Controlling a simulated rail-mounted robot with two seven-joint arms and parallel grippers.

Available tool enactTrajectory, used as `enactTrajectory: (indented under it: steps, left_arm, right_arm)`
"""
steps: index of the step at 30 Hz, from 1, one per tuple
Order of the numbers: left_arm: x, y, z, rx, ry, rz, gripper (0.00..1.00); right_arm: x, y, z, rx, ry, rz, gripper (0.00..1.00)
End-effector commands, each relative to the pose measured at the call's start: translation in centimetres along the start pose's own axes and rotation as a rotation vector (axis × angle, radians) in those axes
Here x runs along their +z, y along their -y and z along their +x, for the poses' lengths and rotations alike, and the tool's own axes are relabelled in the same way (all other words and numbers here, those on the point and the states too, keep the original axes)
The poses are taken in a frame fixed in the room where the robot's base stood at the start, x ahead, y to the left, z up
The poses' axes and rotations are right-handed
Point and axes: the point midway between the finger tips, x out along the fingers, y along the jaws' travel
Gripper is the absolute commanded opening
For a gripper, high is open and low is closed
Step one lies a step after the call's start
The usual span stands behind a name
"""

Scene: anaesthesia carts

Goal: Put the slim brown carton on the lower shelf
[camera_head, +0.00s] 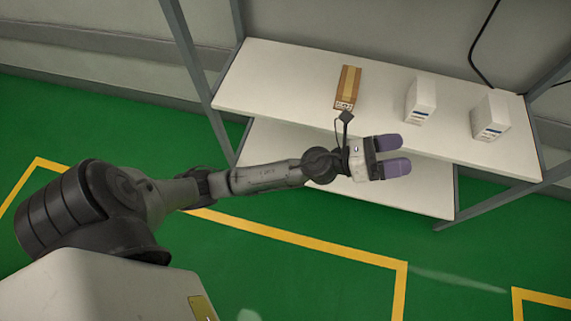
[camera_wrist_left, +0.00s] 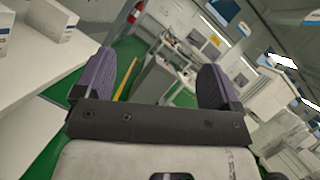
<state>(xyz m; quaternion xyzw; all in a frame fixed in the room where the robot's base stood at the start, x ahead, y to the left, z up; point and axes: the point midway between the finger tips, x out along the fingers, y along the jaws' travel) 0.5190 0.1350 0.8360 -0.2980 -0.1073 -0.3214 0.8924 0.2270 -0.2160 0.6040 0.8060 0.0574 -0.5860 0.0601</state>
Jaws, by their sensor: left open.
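The slim brown carton (camera_head: 348,87) stands on the upper shelf (camera_head: 270,85) of a metal-framed rack, left of two white boxes. The lower shelf (camera_head: 280,150) lies beneath it and is partly hidden by the upper shelf and my arm; its visible part is bare. My left gripper (camera_head: 395,157) has purple fingers, is open and empty, and is in front of the rack, below and to the right of the carton in the head view. In the left wrist view the open fingers (camera_wrist_left: 158,85) have nothing between them. My right gripper is not in view.
Two white boxes stand on the upper shelf, one in the middle (camera_head: 420,100) and one at the right (camera_head: 490,117). Grey rack posts (camera_head: 195,75) flank the shelves. The green floor (camera_head: 300,275) with yellow lines is clear in front.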

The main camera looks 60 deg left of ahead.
Motion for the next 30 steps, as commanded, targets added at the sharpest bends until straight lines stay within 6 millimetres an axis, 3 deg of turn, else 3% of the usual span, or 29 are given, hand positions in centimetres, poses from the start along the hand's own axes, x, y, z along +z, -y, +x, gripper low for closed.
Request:
enactTrajectory:
  steps: [1, 5, 9, 13, 18, 24, 30]
  left_arm:
    - [0.2, -0.9, -1.9, 0.118, 0.082, -0.206, 0.89]
    - [-0.3, -4.1, -7.6, 0.443, 0.3, -0.722, 0.89]
    - [-3.6, -6.3, -15.7, 0.824, 0.534, -1.218, 0.89]
    - [-7.6, -5.4, -23.1, 1.175, 0.739, -1.565, 0.89]
    - [-11.4, -1.7, -30.5, 1.567, 0.949, -1.822, 0.89]
    - [-13.2, 1.9, -34.7, 1.841, 1.081, -1.924, 0.89]
    - [-13.5, 3.0, -35.7, 1.913, 1.114, -1.939, 0.89]
  right_arm:
    - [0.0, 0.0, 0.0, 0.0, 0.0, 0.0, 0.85]
    - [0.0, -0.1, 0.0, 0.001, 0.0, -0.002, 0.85]
    - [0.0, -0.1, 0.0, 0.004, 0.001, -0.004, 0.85]
    - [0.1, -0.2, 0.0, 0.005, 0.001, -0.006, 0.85]
    - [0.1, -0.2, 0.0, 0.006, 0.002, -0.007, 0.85]
    - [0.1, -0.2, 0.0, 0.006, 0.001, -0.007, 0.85]
    - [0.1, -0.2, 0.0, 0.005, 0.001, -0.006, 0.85]
